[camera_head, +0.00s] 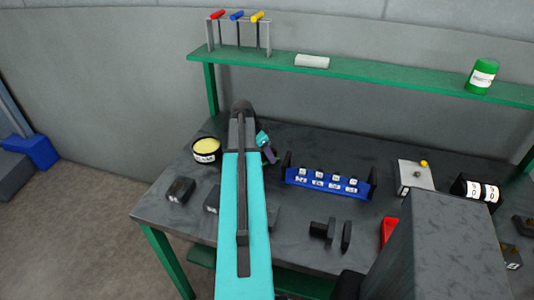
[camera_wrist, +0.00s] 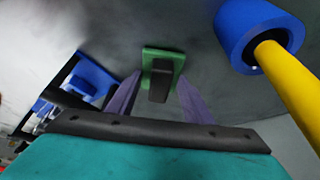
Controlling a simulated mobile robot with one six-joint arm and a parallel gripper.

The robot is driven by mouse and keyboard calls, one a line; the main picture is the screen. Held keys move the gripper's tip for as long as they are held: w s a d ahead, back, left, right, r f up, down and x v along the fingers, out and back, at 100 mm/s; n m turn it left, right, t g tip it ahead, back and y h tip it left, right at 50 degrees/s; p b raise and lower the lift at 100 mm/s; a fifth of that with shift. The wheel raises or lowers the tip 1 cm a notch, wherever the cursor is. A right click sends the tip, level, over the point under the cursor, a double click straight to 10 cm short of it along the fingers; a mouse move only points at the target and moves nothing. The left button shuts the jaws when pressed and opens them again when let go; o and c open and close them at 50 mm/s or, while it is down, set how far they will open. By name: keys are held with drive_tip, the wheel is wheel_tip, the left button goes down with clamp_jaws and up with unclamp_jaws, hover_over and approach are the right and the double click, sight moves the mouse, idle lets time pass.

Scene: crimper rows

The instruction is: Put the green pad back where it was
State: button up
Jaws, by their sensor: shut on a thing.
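In the wrist view, the green pad (camera_wrist: 175,55) is a green square plate with a dark block on its face. The dark block lies between the two purple fingers of my gripper (camera_wrist: 160,88), which is shut on it. In the head view, my gripper (camera_head: 268,152) is over the workbench, between the round tub and the blue rack. The pad cannot be made out there.
A blue rack (camera_head: 328,187) with labelled slots stands right of my gripper. A round tub with yellow contents (camera_head: 207,149) is to its left. Dark blocks (camera_head: 181,189) lie nearer the front. A green shelf (camera_head: 400,79) runs above. A blue cylinder (camera_wrist: 245,28) is close in the wrist view.

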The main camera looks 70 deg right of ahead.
drive_tip(key=shift+f, duration=0.15)
drive_tip(key=o, duration=1)
drive_tip(key=shift+r, duration=0.35)
drive_tip(key=shift+b+v, duration=1.6)
drive_tip(key=shift+v, duration=4.3)
drive_tip(key=shift+f, duration=0.1)
